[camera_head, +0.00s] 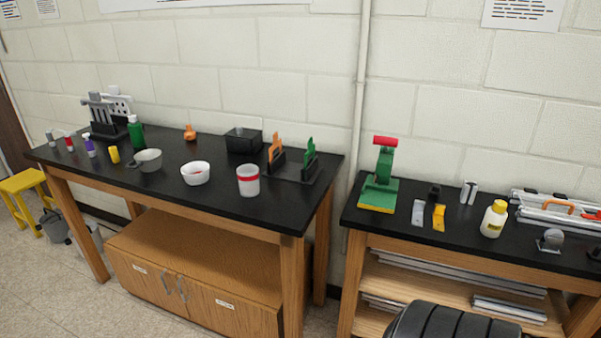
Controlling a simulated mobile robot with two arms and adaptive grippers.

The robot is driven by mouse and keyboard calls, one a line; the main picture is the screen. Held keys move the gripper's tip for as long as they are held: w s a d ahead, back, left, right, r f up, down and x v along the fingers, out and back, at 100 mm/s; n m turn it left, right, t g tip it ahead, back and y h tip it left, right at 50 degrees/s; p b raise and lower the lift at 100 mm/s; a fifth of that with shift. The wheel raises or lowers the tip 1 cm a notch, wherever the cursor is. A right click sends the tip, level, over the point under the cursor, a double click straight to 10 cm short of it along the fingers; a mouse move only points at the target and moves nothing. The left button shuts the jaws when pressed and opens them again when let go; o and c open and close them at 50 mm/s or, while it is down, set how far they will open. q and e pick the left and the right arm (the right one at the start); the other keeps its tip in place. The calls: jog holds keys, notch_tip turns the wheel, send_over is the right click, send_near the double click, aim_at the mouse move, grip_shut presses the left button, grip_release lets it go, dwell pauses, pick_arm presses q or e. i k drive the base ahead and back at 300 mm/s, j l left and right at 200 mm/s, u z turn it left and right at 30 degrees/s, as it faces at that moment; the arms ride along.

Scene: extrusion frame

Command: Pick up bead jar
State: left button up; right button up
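No thing is clearly marked as the bead jar. A whitish tub with a red band (248,181) stands upright near the front edge of the left bench; its contents cannot be made out. A cream bottle with a yellow cap (494,218) stands upright on the right bench. I cannot tell which of these, if either, is the bead jar. Neither of my grippers is in view.
The left bench (245,212) also holds a white bowl (195,173), a grey bowl (148,160), a black box (243,141) and small bottles. A green press (380,180) stands on the right bench. A gap separates the benches.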

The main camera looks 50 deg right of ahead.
aim_at(248, 175)
jog(key=z, duration=1.4)
jog(key=i+l+u, duration=0.1)
jog(key=l, duration=0.3)
jog(key=i+j, duration=0.05)
